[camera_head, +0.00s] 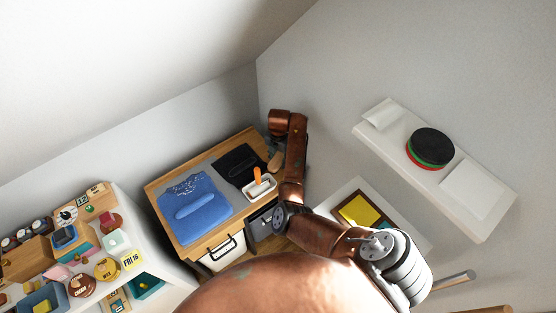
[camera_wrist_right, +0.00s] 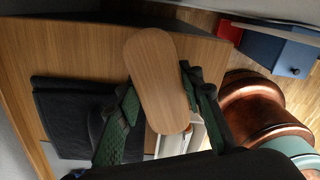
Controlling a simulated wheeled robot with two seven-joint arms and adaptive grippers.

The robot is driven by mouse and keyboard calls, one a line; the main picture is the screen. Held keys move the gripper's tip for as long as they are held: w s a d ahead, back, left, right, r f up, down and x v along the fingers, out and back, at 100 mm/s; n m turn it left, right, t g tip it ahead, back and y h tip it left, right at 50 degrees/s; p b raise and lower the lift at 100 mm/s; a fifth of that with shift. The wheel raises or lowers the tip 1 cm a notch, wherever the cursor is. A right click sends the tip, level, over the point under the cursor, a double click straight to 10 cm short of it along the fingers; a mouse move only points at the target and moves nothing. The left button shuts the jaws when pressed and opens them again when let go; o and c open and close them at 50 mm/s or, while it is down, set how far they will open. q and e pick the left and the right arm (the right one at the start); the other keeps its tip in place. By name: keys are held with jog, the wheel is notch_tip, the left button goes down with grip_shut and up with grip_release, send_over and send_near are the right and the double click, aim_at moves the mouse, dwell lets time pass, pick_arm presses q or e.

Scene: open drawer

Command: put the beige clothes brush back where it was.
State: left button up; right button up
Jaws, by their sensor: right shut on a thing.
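The beige clothes brush (camera_wrist_right: 157,80) shows in the right wrist view as an oval with a light wood back. My right gripper (camera_wrist_right: 160,90) is shut on it, with a green-padded finger on each side. The brush is over the wooden table top; I cannot tell whether it touches it. In the head view the brush (camera_head: 275,162) is a small tan shape at the table's right end, beside the black folded cloth (camera_head: 240,163). My right gripper is mostly hidden there by its own arm. The brush's bristles are hidden. My left gripper is not in view.
A blue folded garment (camera_head: 190,212) lies on the wooden table (camera_head: 163,191). A white tray (camera_head: 262,193) with an orange-handled thing stands at its front right. A dark drawer (camera_head: 262,226) is below. A wall shelf (camera_head: 400,137) is at the right, a crowded shelf unit at the left.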

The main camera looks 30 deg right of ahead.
aim_at(279, 159)
jog(key=shift+f, duration=0.25)
jog(key=o, duration=1)
jog(key=shift+r, duration=0.1)
jog(key=shift+d+r, duration=0.1)
jog(key=shift+r, duration=0.2)
notch_tip(279, 159, up, 12)
jog(key=shift+r+p, duration=0.2)
jog(key=shift+p, duration=0.85)
jog(key=shift+s+f, duration=0.1)
